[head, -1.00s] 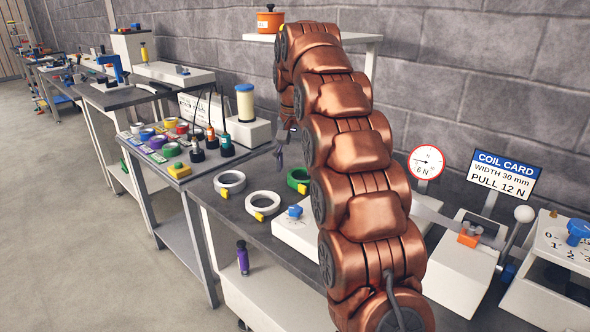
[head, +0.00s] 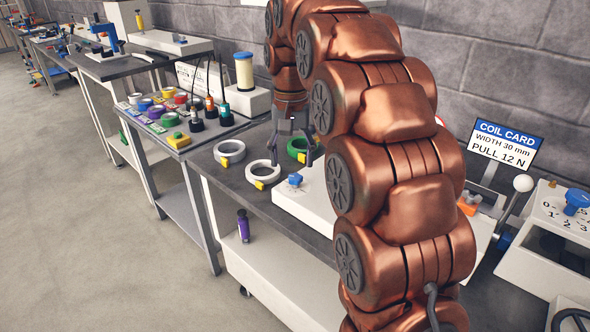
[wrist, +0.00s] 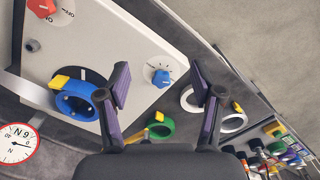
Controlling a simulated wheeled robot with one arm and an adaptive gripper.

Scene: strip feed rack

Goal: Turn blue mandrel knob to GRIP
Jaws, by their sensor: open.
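The blue mandrel knob (head: 295,180) sits on top of a white box (head: 288,202); part of the box is hidden behind my arm. In the wrist view the blue knob (wrist: 162,79) lies on a small pale dial whose marks are too small to read. My gripper (head: 292,158) is open and points down above the bench. In the wrist view my gripper (wrist: 160,75) has its two dark fingers apart, with the knob showing between them, below and untouched. A blue ring (wrist: 75,99) with a yellow tab sits around a dark round mandrel on the same box.
A white ring (head: 262,175), a green ring (head: 300,149) and another white ring (head: 229,152) lie on the bench near my gripper. A red knob (wrist: 42,6) marked ON shows in the wrist view's corner, and a round gauge (wrist: 15,143) at its left edge.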

